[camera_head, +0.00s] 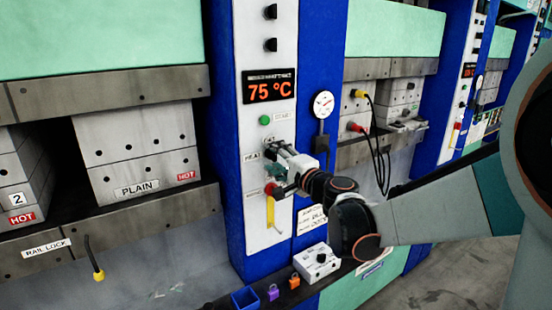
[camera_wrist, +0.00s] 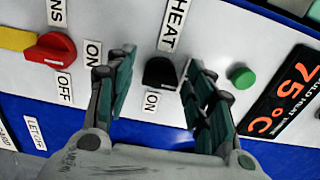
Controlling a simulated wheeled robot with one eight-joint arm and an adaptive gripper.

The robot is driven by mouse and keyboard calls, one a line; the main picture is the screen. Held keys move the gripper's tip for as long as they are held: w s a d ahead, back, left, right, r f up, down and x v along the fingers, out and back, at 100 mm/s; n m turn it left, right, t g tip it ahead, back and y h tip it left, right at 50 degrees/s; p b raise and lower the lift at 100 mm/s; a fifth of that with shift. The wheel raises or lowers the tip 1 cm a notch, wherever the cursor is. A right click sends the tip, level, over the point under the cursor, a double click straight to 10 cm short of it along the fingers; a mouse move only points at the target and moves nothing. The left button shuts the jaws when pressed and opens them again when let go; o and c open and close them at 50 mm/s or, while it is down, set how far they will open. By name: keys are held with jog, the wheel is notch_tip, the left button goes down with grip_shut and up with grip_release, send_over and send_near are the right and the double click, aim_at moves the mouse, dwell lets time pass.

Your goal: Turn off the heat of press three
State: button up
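My gripper (camera_wrist: 160,63) is open, with one finger on each side of the knob and a visible gap to each. I cannot tell the knob's exact setting. The press display (camera_head: 269,87) reads 75 °C. In the head view my gripper (camera_head: 280,163) is at the panel beside the HEAT label (camera_head: 252,157) and hides the knob. No press number shows on this panel.
A red switch (camera_wrist: 50,53) with a yellow handle and ON and OFF labels is left of my gripper in the wrist view. A green button (camera_wrist: 242,77) is to the right. A pressure gauge (camera_head: 323,104) and a ledge box (camera_head: 316,262) are nearby in the head view.

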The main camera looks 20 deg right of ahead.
jog(key=v, duration=0.7)
jog(key=shift+s, duration=0.3)
jog(key=s+a+f+n+g+y, duration=0.1)
jog(key=s+a+f+n+g, duration=0.3)
jog(key=s+a+n, duration=0.55)
jog(key=s+d+f+n+g+h, duration=0.2)
jog(key=s+d+f+g+h, duration=0.1)
jog(key=s, duration=0.5)
jog(key=s+d+f+n+g+h+b, duration=0.1)
jog(key=s+d+f+n+g+h, duration=0.1)
jog(key=s+d+f, duration=0.3)
jog(key=s+f+g+h, duration=0.1)
jog(key=s+f, duration=0.1)
jog(key=s, duration=0.2)
jog(key=shift+f+n+h, duration=0.3)
jog(key=shift+n, duration=0.05)
